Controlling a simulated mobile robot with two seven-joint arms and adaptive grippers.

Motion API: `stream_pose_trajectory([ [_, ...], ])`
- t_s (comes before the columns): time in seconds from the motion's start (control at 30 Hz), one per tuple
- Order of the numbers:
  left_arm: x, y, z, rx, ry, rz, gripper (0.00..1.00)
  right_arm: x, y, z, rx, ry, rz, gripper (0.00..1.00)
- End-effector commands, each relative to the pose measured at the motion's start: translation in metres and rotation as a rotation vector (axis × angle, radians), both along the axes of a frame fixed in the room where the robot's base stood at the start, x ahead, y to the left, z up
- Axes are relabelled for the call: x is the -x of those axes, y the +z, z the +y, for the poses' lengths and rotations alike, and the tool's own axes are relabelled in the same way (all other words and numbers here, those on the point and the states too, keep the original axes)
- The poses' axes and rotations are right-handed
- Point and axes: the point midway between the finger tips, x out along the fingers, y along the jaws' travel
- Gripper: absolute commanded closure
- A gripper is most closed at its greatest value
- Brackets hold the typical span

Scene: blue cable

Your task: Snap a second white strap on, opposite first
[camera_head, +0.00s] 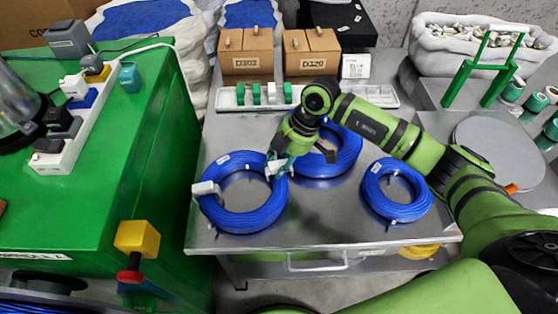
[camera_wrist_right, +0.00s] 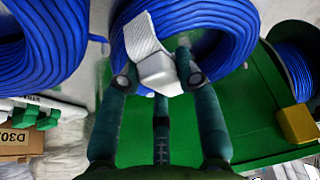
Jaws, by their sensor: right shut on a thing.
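The left coil of blue cable (camera_head: 240,220) lies flat on the steel table. A first white strap (camera_head: 205,188) sits around its left side. My right gripper (camera_head: 280,163) is at the coil's upper right side, shut on a second white strap (camera_head: 271,169). In the right wrist view this strap (camera_wrist_right: 143,32) lies over the coil (camera_wrist_right: 205,25), and its white block (camera_wrist_right: 157,70) is between the fingers (camera_wrist_right: 157,72). Whether it is closed underneath is hidden. My left gripper is not in view.
Two more blue coils lie on the table, one behind my right gripper (camera_head: 338,158) and one at right (camera_head: 396,190). A white rack with green and white straps (camera_head: 262,96) stands at the back before cardboard boxes (camera_head: 246,52). A green bench (camera_head: 130,150) is at left.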

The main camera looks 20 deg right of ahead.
Motion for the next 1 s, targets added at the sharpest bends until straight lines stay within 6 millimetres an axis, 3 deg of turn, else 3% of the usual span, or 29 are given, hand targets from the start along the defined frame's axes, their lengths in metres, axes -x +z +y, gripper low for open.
stream_pose_trajectory([
  [1.0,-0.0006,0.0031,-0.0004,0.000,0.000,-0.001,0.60,0.0004,-0.0064,0.0001,0.001,0.001,0.002,0.81],
])
